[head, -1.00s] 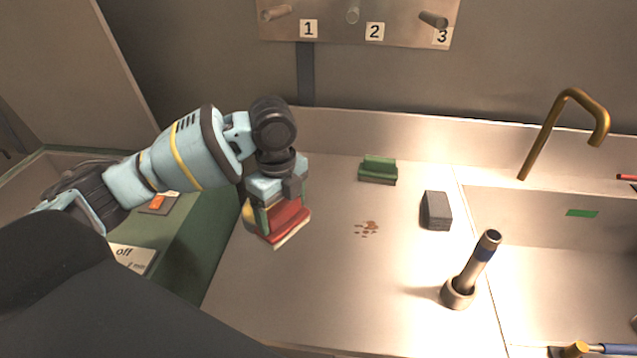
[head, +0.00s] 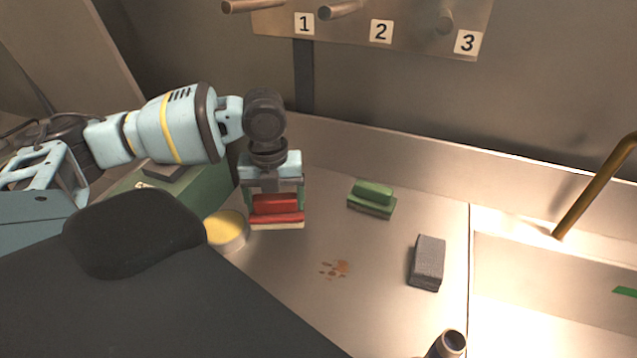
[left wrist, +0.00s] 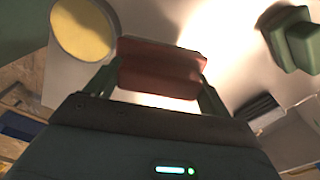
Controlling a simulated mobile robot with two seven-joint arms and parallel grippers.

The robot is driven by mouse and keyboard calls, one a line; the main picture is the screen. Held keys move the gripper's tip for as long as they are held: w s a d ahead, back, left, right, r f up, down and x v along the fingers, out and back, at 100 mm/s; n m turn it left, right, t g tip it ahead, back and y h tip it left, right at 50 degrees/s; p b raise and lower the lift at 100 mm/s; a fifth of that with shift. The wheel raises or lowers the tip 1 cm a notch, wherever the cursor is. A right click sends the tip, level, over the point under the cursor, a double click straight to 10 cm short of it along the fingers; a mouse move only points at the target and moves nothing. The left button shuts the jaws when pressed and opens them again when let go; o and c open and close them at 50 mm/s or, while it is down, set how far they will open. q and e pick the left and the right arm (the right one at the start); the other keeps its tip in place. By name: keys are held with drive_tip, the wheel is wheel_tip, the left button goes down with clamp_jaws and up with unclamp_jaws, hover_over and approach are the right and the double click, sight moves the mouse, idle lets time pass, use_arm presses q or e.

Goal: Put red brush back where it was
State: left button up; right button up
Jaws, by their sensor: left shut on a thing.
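The red brush (head: 276,204) has a red handle and a pale bristle edge at its bottom. My left gripper (head: 275,200) is shut on its handle, with one green finger at each side. In the left wrist view the red brush (left wrist: 160,68) sits between the two fingers of the left gripper (left wrist: 158,85). I cannot tell whether its bristles touch the counter. The brush is beside a round tin with yellow contents (head: 226,230), to the tin's right. My right gripper is not in view.
A green brush (head: 371,197) and a grey block (head: 427,263) lie on the metal counter (head: 300,310). A brown stain (head: 334,269) is between them and the tin. A metal tube (head: 449,343) stands at the front. A sink with a brass tap (head: 597,185) is at right; numbered pegs hang behind.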

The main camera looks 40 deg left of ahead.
use_arm(q)
drive_tip(key=shift+w, duration=0.2)
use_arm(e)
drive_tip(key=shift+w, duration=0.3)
use_arm(q)
drive_tip(key=shift+a, duration=0.1)
drive_tip(key=shift+w+a, duration=0.15)
drive_tip(key=shift+w, duration=0.1)
drive_tip(key=shift+w+a+f+b, duration=0.2)
drive_tip(key=shift+w+a+f, duration=0.75)
drive_tip(key=shift+w, duration=1.35)
drive_tip(key=shift+w+a+f+b, duration=0.2)
drive_tip(key=shift+w+a+f, duration=0.7)
drive_tip(key=shift+w, duration=1.45)
drive_tip(key=shift+w+a+f+b, duration=0.2)
drive_tip(key=shift+w+a+f, duration=0.45)
drive_tip(key=shift+w+a, duration=1.15)
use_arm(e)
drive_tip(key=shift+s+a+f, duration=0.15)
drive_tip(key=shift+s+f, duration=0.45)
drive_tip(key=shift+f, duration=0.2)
use_arm(q)
drive_tip(key=shift+w+d+f, duration=0.1)
drive_tip(key=shift+w+d, duration=0.4)
drive_tip(key=shift+d, duration=0.05)
